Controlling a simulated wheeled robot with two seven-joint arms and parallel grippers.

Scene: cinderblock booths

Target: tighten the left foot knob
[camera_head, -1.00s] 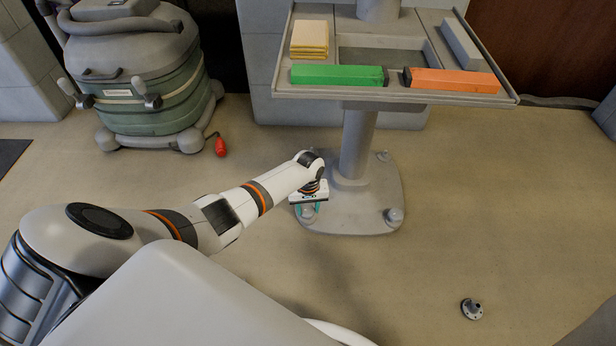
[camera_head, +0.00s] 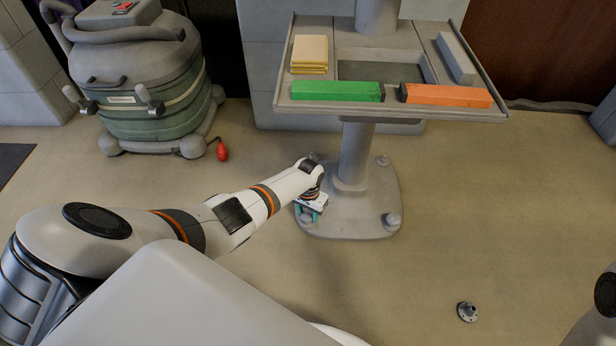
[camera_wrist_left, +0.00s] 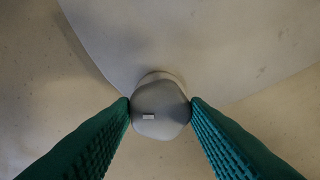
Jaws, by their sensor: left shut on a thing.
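The left foot knob (camera_wrist_left: 160,112) is a grey rounded knob with a small pale mark, at the edge of the stand's base plate (camera_head: 345,215). In the left wrist view my left gripper (camera_wrist_left: 160,108) has its two green ribbed fingers on either side of the knob, touching it, shut on it. In the head view my left gripper (camera_head: 309,214) reaches down at the base's front left corner and mostly hides the knob. The right front knob (camera_head: 391,220) shows clear on the base. My right gripper is not in view.
The stand's tray (camera_head: 300,107) overhangs the base, holding a green bar (camera_head: 336,91), an orange bar (camera_head: 445,95) and yellow cloths (camera_head: 309,54). A green-grey machine (camera_head: 145,85) and a red object (camera_head: 222,150) are at left. A small metal flange (camera_head: 467,311) lies on open floor.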

